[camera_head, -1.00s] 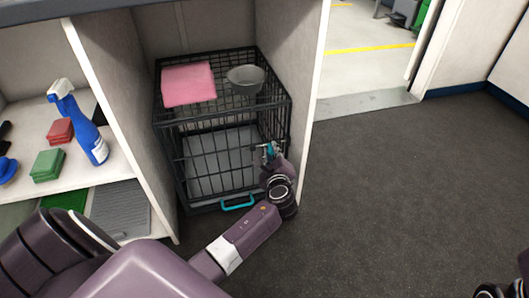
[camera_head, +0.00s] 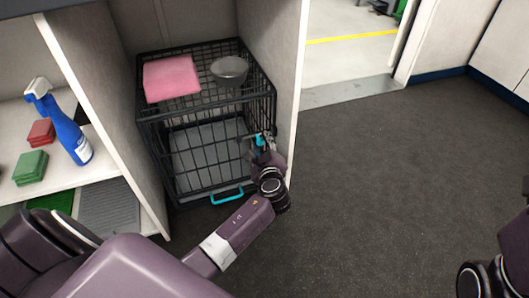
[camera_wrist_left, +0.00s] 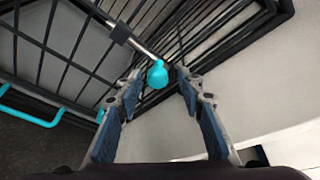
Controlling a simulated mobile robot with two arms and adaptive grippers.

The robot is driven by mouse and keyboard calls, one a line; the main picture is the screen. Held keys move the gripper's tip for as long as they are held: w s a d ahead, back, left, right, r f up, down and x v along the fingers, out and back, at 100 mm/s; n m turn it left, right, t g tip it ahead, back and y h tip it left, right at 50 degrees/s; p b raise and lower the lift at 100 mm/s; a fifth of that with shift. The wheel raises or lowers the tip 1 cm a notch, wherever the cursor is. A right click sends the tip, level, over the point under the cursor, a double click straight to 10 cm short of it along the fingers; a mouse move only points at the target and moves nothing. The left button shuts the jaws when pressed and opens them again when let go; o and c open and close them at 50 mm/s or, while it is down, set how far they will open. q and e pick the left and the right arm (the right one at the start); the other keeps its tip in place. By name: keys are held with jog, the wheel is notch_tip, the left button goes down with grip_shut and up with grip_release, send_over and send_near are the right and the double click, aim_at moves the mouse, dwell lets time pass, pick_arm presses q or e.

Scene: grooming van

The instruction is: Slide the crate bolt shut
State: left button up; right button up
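The black wire crate (camera_head: 205,125) stands in the cubby, its door side facing me. The bolt shows in the left wrist view as a silver rod with a round turquoise knob (camera_wrist_left: 158,74) on the crate's front. My left gripper (camera_wrist_left: 153,88) is open, with its two fingers on either side of the knob. I cannot tell whether a finger touches it. In the head view the left gripper (camera_head: 257,143) is at the right side of the crate's front and partly hides the bolt. My right gripper is not in view; only part of my right arm shows at the lower right.
A pink towel (camera_head: 171,78) and a grey bowl (camera_head: 230,70) rest on the crate. A turquoise handle (camera_head: 227,195) is low on its front. White cubby walls stand close on both sides. A blue spray bottle (camera_head: 66,132) stands on the left shelf. The dark floor (camera_head: 400,170) is clear.

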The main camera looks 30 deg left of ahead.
pick_arm(q)
jog(key=v, duration=1)
jog(key=shift+s+d, duration=0.15)
jog(key=shift+s, duration=0.15)
